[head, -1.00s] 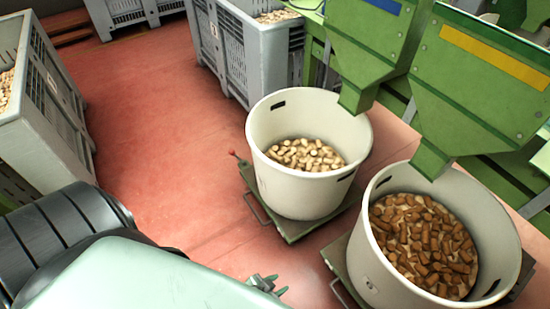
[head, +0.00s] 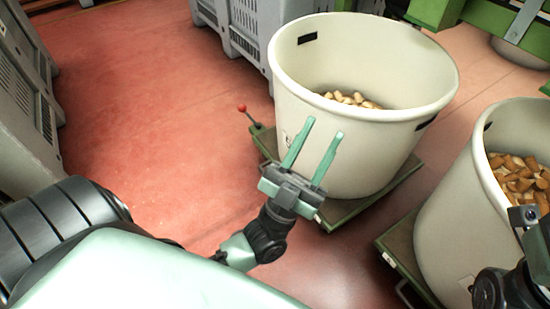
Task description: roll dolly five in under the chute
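A cream tub (head: 350,150) with light corks inside stands on a low green dolly (head: 372,205). A lever with a red knob (head: 242,108) sticks up at the dolly's left corner. A second cream tub (head: 455,220) with browner corks stands on another dolly (head: 402,245) at the right. I cannot read a number on either dolly. My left gripper (head: 327,126) is open and empty, in front of the first tub's lower wall and covering part of its dolly's near edge. My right gripper (head: 535,240) shows only in part at the right edge. No chute clearly shows.
Grey slatted crates stand at the left edge (head: 25,110) and behind the first tub (head: 240,25). Green machine framework (head: 435,12) crosses the top right. The red floor (head: 150,110) is clear between the left crate and the first tub.

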